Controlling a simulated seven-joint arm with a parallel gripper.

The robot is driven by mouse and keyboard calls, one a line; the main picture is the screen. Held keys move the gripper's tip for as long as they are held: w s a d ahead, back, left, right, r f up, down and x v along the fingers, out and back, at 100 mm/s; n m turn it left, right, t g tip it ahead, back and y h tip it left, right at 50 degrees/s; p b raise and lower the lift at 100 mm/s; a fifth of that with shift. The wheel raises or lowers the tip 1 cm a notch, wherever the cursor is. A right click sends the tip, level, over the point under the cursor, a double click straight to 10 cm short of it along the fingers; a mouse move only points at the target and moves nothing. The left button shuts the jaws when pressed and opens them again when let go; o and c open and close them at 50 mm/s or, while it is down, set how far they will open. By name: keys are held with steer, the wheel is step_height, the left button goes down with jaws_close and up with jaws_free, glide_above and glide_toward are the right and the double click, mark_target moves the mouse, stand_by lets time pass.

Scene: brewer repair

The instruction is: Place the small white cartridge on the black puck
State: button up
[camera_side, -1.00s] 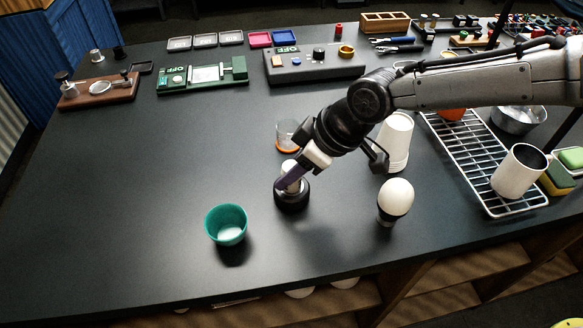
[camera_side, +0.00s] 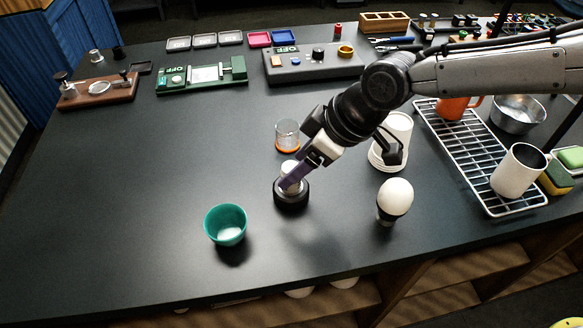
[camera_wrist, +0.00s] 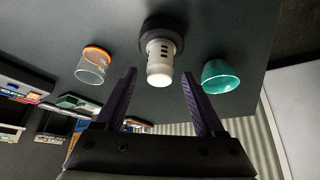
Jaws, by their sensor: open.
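The small white cartridge (camera_side: 289,168) stands upright on the black puck (camera_side: 291,199) in the middle of the table. In the wrist view the cartridge (camera_wrist: 159,64) shows dark slots on its side and sits on the round black puck (camera_wrist: 161,29). My gripper (camera_side: 290,182) is at the cartridge in the side view and covers part of it. In the wrist view my gripper (camera_wrist: 160,88) has its two purple fingers wide apart, one to each side of the cartridge's line, with clear gaps and nothing held.
A teal cup (camera_side: 226,226) stands front left of the puck. A clear glass with an orange base (camera_side: 287,136) is behind it. A white egg-shaped thing on a black holder (camera_side: 394,200) and stacked white cups (camera_side: 395,143) are to the right.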

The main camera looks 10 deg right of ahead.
steer(key=v, duration=0.9)
steer(key=shift+r, duration=0.15)
steer(key=shift+s, duration=0.1)
steer(key=s+d+r+m+t+h, duration=0.1)
steer(key=s+d+r+m, duration=0.15)
steer(key=d, duration=0.95)
steer(key=s+d+r+m+t+h, duration=0.1)
steer(key=s+d+r+m, duration=0.2)
steer(key=d, duration=0.9)
steer(key=s+d+f+m+h, duration=0.1)
steer(key=s+d+f+m, duration=0.1)
steer(key=s+d, duration=0.4)
steer(key=s+d+f+m+h, duration=0.2)
steer(key=s+d+f+m, duration=0.1)
steer(key=s+d, duration=0.4)
steer(key=s+f, duration=0.1)
steer(key=s, duration=0.1)
steer(key=shift+s+f, duration=0.3)
steer(key=shift+f, duration=0.1)
